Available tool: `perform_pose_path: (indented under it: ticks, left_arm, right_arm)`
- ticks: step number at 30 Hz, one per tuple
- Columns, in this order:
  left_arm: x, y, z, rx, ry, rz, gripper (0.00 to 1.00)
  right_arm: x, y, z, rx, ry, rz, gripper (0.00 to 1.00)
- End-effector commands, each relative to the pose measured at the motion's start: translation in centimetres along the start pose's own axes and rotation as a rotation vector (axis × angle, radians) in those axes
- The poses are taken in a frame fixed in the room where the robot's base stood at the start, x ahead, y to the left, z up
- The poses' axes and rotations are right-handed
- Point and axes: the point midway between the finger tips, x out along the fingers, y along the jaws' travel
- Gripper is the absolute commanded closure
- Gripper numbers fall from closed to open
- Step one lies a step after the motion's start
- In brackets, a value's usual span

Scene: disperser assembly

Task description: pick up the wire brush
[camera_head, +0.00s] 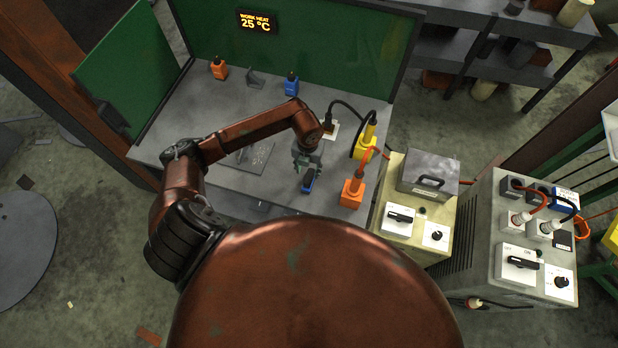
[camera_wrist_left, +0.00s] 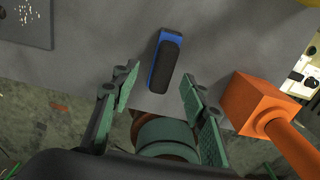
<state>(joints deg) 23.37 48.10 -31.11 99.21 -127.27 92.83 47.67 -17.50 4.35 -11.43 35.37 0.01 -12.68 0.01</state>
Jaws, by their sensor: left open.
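The wire brush (camera_wrist_left: 166,62) has a blue body with a dark bristle face and lies on the grey table. In the head view the brush (camera_head: 309,181) shows just below the left gripper's fingers. My left gripper (camera_head: 307,160) is over the table, above and close to the brush. In the left wrist view the open fingers (camera_wrist_left: 158,92) stand on either side of the brush's near end, with nothing held. I cannot tell from these views how high the fingertips are above the table. My right gripper is not in view.
A dark plate (camera_head: 250,157) lies to the left. Orange (camera_head: 219,70) and blue (camera_head: 291,84) bottles stand at the back. The table's front edge is near.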

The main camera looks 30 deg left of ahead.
Motion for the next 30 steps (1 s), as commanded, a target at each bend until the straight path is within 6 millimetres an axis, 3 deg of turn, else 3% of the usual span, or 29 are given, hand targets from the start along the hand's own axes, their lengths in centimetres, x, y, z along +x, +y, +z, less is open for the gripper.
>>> perform_pose_path:
  ticks: [4, 9, 17, 30]
  left_arm:
    - [2.1, -0.5, -0.3, 0.002, 0.004, -0.002, 0.59]
    - [4.1, -0.4, -0.3, 0.001, 0.002, -0.002, 0.59]
    - [4.5, -0.3, -0.2, 0.0, -0.001, -0.001, 0.59]
    - [4.5, -0.2, -0.2, -0.001, 0.0, -0.001, 0.88]
  right_arm:
    - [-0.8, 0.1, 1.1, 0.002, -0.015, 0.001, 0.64]
    - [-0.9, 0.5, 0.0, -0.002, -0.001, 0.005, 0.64]
    - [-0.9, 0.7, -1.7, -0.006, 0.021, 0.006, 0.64]
    - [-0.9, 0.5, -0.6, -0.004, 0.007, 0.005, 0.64]
